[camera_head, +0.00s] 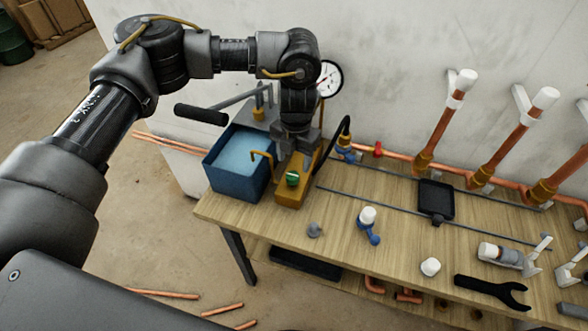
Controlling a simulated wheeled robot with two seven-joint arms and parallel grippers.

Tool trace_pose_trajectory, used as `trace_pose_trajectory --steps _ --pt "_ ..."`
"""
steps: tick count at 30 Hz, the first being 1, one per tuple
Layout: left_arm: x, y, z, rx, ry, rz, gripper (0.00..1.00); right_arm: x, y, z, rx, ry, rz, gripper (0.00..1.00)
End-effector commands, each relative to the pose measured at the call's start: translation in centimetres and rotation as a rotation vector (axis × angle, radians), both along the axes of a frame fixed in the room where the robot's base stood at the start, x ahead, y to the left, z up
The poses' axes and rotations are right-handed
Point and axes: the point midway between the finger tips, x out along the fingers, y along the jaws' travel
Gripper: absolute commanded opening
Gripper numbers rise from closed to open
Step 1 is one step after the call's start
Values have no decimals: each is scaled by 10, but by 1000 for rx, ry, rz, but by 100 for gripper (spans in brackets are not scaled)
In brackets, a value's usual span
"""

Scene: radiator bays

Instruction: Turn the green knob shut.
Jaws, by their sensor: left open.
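The green knob (292,179) is small and sits on a yellow block (290,194) at the left part of the workbench, beside a blue tank. My left gripper (297,152) points down just behind the knob in the picture, over the far part of the yellow block. Its fingers are apart. Whether they touch the knob or how high they are above the block is hard to tell. My right gripper is out of view.
The blue water tank (233,170) with a black-handled lever (202,114) stands left of the block. A gauge (329,79) is behind my arm. Copper pipes with white caps (545,97) line the wall. A black tray (436,198) and wrench (492,291) lie on the wooden bench (330,232).

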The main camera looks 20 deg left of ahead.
Motion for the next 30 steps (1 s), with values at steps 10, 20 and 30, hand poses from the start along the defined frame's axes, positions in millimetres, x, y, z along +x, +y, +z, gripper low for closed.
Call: trace_pose_trajectory --steps 10,20,30 --pt "0 -2 46 1 -1 0 56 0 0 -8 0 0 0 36" --pt "-1 -2 49 0 1 0 56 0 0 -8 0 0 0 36" --pt "-1 0 49 0 1 3 56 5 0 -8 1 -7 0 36"
